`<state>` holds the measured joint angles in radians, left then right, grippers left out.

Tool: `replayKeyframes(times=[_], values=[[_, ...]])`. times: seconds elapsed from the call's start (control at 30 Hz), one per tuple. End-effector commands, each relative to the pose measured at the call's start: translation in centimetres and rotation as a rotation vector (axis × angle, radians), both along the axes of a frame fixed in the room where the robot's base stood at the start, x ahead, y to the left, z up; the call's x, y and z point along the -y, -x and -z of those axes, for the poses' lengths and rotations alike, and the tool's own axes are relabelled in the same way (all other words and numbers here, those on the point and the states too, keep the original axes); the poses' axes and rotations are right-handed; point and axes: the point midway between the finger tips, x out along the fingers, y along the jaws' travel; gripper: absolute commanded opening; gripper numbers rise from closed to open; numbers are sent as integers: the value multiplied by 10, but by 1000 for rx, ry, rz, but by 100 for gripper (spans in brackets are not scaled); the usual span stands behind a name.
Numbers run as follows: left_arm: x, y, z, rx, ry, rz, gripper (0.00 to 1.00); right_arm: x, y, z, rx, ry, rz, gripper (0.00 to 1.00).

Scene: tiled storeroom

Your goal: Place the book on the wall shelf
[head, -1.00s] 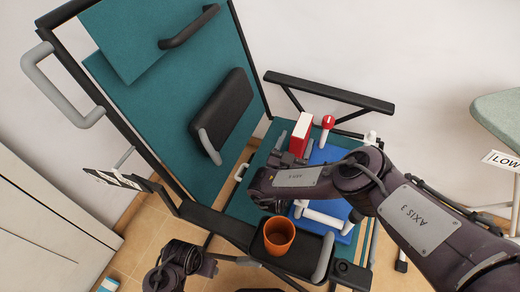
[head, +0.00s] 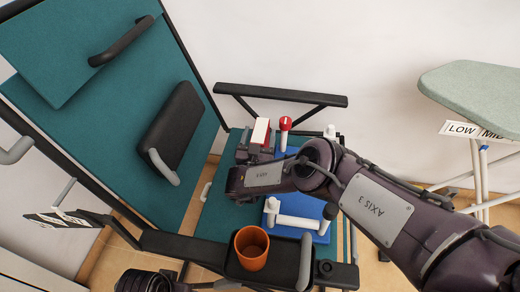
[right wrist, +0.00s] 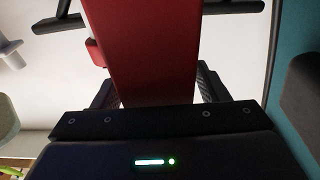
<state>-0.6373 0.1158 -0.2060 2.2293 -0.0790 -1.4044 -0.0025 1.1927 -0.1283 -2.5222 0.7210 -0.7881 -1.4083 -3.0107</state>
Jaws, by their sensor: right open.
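The book (head: 261,131) is red with a pale edge and stands upright over the seat of a teal chair in the head view. My right gripper (head: 255,152) is at the book, with its fingers on either side. In the right wrist view the red book (right wrist: 145,50) fills the space between the open fingers. Whether the fingers touch it cannot be told. I see no wall shelf in either view. A dark part at the bottom left of the head view seems to be my left arm; its gripper does not show.
An orange cup (head: 251,248) stands on the chair's near armrest. A blue object with a white handle (head: 300,222) and a red-topped item (head: 285,124) are on the seat side. The far armrest (head: 280,95) runs along the wall. An ironing board (head: 475,90) stands at right.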

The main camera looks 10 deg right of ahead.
Motion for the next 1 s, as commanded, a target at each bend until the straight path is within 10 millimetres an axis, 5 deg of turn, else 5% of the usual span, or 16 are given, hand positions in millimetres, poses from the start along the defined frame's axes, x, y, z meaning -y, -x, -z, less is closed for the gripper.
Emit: replayKeyframes(times=[0.17,0.67,1.0], values=[[0,0,0,1,0,0,63,0,0,0,0,0,0,66],[0,0,0,0,1,0,63,0,1,0,0,1,0,1],[0,0,-1,-1,1,0,63,0,0,-2,2,1,0,0]])
